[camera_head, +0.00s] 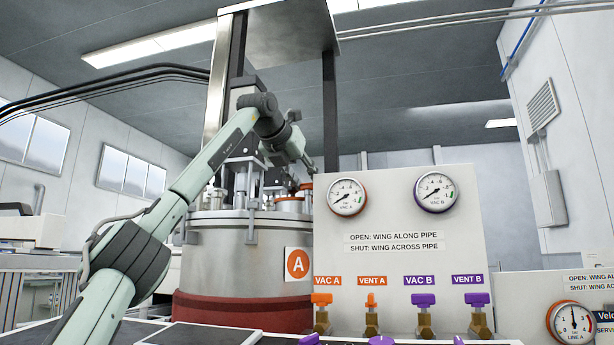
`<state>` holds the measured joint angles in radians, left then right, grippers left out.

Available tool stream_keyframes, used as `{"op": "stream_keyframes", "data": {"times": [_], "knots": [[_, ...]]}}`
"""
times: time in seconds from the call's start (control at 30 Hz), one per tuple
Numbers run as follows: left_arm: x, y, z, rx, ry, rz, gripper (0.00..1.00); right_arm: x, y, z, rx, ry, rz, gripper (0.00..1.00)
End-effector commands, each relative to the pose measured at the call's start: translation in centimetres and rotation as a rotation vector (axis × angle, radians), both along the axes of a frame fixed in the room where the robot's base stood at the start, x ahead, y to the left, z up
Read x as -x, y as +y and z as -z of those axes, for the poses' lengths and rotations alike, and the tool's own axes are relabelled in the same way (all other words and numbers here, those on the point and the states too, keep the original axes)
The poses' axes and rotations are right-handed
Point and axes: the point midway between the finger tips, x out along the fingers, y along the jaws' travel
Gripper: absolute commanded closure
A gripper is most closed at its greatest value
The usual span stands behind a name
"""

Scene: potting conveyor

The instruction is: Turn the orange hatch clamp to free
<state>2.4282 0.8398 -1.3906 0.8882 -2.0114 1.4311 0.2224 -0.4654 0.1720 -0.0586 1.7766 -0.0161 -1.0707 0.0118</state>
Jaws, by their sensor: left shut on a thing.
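A steel vessel (225,232) with a red base and a sign marked A stands left of centre. My left arm reaches up from the lower left and over the vessel's lid. My left gripper (311,170) points down to the right at the lid's right side, beside the panel's top left corner. It is shut on a small orange part (306,187), which looks like the orange hatch clamp. The fingertips and the clamp's lower part are small and partly hidden, so the clamp's angle cannot be told. My right gripper is not in view.
A white panel (400,262) stands right of the vessel, with gauges VAC A (347,196) and VAC B (434,192). Orange and purple wing valves line its bottom. A dark post (330,110) rises behind the gripper. An orange-rimmed lid fitting (290,204) sits close below it.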

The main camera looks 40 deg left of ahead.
Motion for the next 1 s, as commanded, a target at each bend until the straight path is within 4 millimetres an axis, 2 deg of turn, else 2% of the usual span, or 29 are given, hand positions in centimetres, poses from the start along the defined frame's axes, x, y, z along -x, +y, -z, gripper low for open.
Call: {"op": "stream_keyframes", "data": {"times": [0.13, 0.27, 0.6, 1.0], "knots": [[0.0, 0.3, -0.2, 0.005, 0.005, 0.133, 0.95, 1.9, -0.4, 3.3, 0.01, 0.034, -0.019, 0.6], [0.1, 0.4, 0.0, 0.005, 0.004, 0.238, 0.95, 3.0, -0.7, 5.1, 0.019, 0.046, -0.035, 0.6], [0.1, 0.7, 0.0, 0.004, 0.003, 0.424, 0.95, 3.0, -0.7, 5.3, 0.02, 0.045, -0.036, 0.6], [0.1, 0.7, 0.0, 0.0, 0.001, 0.487, 0.95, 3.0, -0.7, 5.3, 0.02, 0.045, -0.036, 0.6]]}}
